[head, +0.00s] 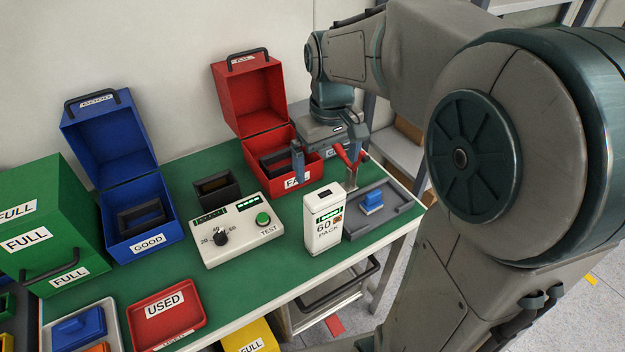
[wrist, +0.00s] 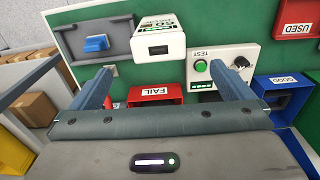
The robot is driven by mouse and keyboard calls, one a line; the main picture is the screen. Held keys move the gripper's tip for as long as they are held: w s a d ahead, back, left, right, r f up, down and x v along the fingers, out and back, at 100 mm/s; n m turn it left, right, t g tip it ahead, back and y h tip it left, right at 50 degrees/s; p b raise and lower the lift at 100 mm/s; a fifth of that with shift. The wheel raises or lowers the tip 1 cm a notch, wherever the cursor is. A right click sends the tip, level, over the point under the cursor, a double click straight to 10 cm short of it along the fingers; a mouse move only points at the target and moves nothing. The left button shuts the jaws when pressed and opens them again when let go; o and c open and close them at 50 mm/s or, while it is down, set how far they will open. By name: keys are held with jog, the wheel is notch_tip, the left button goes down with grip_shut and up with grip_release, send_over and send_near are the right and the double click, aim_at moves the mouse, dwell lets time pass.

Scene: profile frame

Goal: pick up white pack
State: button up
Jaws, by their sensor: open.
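The white pack (head: 322,228) stands upright on the green table near its front edge, with "60 PACK" and a green strip on its face. In the wrist view the white pack (wrist: 158,42) lies ahead of the fingertips, roughly between their lines. My gripper (head: 326,172) is open and empty, above and behind the pack, over the front of the red FAIL box. In the wrist view my gripper (wrist: 162,72) has its two blue-grey fingers wide apart, with no contact on the pack visible.
Left of the pack is a white tester (head: 236,232) with a dial and green button. Right of it is a grey tray (head: 385,222) holding a blue block (head: 372,202). The open red FAIL box (head: 297,182) and blue GOOD box (head: 146,246) stand behind. A red-handled fixture (head: 351,160) is beside my gripper.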

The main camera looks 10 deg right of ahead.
aim_at(325, 193)
jog(key=f, duration=0.5)
jog(key=w+f, duration=0.1)
jog(key=f, duration=0.2)
jog(key=shift+f, duration=0.3)
notch_tip(325, 193, down, 5)
jog(key=shift+w+r+p, duration=0.1)
jog(key=shift+p, duration=0.55)
jog(key=c, duration=1.7)
